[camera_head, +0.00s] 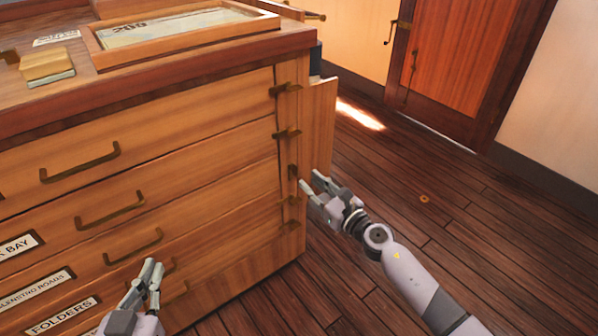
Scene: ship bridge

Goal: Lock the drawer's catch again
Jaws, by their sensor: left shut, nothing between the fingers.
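The wooden chest of drawers (180,125) fills the left, and its drawers look closed. Brass catches sit along its right front post. The top catch (285,88) and second catch (287,133) lie sideways across the drawer edges. The third catch (293,171) looks turned upright, off its drawer. The lowest catch (291,200) is small and its turn is hard to tell. My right gripper (310,179) is just right of the third catch, fingers apart, seemingly empty and not clearly touching. My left gripper (153,265) is shut and empty before the lower drawers, near their handles.
A framed chart (180,25) and a small wooden block (48,65) are on the chest top. A wooden panel (318,125) stands out at the chest's right side.

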